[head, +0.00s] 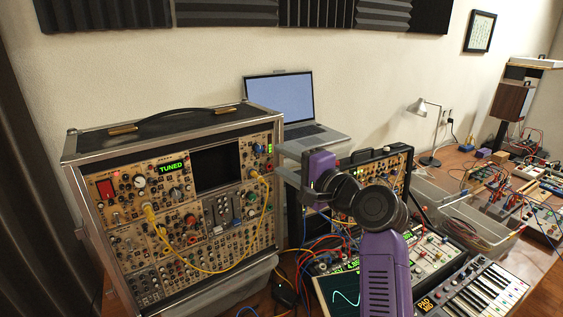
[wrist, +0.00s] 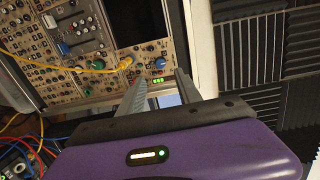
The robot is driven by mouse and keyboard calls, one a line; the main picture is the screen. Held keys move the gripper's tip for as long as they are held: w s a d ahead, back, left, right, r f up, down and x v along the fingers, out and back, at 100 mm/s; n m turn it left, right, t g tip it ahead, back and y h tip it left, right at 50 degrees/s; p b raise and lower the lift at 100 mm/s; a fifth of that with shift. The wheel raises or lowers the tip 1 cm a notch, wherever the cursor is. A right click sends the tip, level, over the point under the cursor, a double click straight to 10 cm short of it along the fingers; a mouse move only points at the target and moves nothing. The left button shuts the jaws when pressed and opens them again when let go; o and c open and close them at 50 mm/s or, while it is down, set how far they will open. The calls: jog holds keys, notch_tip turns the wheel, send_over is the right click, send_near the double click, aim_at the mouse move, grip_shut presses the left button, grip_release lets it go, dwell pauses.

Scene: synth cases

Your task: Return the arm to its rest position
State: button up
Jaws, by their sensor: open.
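My gripper (head: 283,160) is at the end of my purple arm, in the middle of the head view, near the right side of a large modular synth case (head: 215,222). In the wrist view, the two grey fingers of my gripper (wrist: 168,92) stand apart with nothing seen between them. The synth case also shows beyond them in the wrist view (wrist: 95,60), with its knobs and a yellow cable. The case has a lit "TUNED" display (head: 172,166) and a dark screen (head: 216,169). I cannot tell whether the fingers touch the case.
A laptop (head: 290,105) stands open behind. A second synth case (head: 395,165) is behind my arm, with a keyboard (head: 475,290) at the front right. Cables lie around the arm's lower part. A lamp (head: 428,135) and patch boards crowd the right. Open air lies above the gear.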

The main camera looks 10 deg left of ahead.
jog(key=d+r+n+t+h, duration=0.2)
jog(key=d+r+t+h, duration=0.1)
jog(key=d+t, duration=0.25)
jog(key=s+d+f+n+t+h+b, duration=0.1)
jog(key=s+d+f+n+t+h, duration=0.35)
jog(key=s+d+f, duration=1.1)
jog(key=s+d+f+n+g+h, duration=0.1)
jog(key=s+f, duration=0.3)
jog(key=s, duration=0.9)
jog(key=s+d+f+g+h+b, duration=0.1)
jog(key=s+f+g, duration=0.3)
jog(key=s, duration=1)
jog(key=s+d+f+n+g+h+b, duration=0.1)
jog(key=s+f, duration=0.5)
jog(key=s, duration=0.7)
jog(key=shift+s+d+n+g+h, duration=0.35)
jog(key=shift+d+g+h, duration=0.35)
jog(key=shift+g+h, duration=0.2)
